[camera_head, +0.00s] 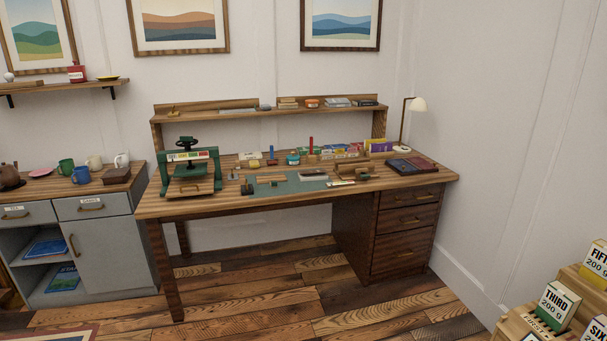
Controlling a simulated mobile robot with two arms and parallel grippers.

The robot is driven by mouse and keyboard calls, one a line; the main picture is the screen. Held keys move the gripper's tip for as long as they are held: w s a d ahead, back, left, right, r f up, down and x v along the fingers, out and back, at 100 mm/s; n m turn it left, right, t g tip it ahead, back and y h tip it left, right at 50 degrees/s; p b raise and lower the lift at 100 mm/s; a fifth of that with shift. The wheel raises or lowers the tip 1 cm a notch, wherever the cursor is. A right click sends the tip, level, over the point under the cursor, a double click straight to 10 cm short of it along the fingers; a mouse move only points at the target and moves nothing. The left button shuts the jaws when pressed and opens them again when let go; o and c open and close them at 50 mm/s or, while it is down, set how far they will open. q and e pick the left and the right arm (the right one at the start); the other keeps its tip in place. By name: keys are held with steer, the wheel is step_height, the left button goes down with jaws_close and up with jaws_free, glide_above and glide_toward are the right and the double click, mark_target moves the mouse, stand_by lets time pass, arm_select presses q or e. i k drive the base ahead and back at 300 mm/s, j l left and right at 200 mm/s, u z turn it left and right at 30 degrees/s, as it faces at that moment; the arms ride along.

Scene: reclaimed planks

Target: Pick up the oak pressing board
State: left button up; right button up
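A wooden desk (300,200) stands against the back wall. On its left end is a green press (165,172) with a dark handwheel on top and a small sign across it. A light wooden board (190,188) lies at the press's base and may be the oak pressing board, but it is too small to be sure. A green mat (285,186) with small tools lies mid-desk. Neither of my grippers shows in this view.
A grey cabinet (110,237) with mugs on top stands left of the desk. A lamp (412,115) and dark books (411,165) are at the desk's right end. Labelled boxes (558,304) sit at lower right. Plank floor (300,290) in front of the desk is clear.

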mark_target(272, 179)
steer(key=i, duration=1.05)
steer(key=i+l+u, duration=0.1)
steer(key=i, duration=0.95)
